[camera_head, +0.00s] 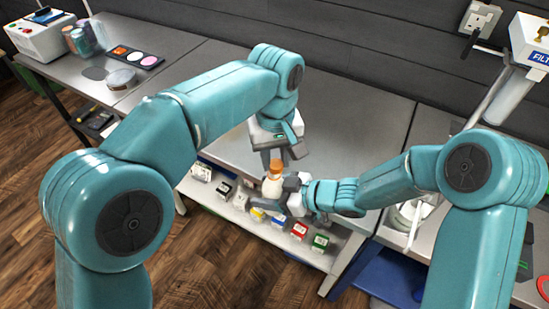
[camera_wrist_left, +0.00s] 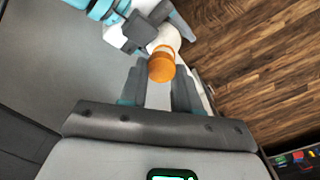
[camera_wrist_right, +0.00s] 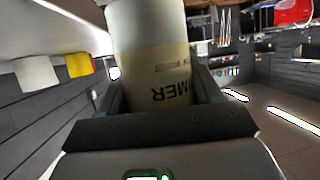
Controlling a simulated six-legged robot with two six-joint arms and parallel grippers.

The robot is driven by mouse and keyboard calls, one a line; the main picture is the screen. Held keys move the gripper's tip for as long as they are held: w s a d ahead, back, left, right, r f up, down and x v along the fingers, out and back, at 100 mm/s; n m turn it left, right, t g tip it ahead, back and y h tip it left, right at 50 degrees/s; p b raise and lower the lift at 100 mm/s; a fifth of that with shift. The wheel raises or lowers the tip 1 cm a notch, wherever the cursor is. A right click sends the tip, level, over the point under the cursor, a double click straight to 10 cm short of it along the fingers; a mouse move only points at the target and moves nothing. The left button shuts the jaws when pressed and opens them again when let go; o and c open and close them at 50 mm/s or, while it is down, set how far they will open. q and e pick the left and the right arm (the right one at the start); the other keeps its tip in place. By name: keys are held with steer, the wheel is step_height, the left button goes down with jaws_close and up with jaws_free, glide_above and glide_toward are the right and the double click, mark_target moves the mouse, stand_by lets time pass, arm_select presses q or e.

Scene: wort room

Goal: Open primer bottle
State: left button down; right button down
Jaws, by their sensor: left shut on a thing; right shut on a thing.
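The primer bottle (camera_head: 271,187) is white with an orange cap (camera_head: 276,167) and stands upright in the air near the table's front edge. My right gripper (camera_head: 277,186) is shut on the bottle body from the right. In the right wrist view the bottle (camera_wrist_right: 155,45) fills the space between the fingers, with part of its label reading "MER". My left gripper (camera_head: 279,160) points down from above and is shut on the orange cap, which also shows between its fingertips in the left wrist view (camera_wrist_left: 161,68). The cap is on the bottle's top.
The grey table (camera_head: 345,110) is bare behind the grippers. A shelf below it holds several small coloured boxes (camera_head: 299,230). At the far left are jars (camera_head: 78,42), a palette (camera_head: 137,57) and a round dish (camera_head: 121,79). A filter unit (camera_head: 530,40) stands at right.

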arm_select(q)
steer(key=shift+r, duration=0.4)
steer(key=shift+a, duration=0.1)
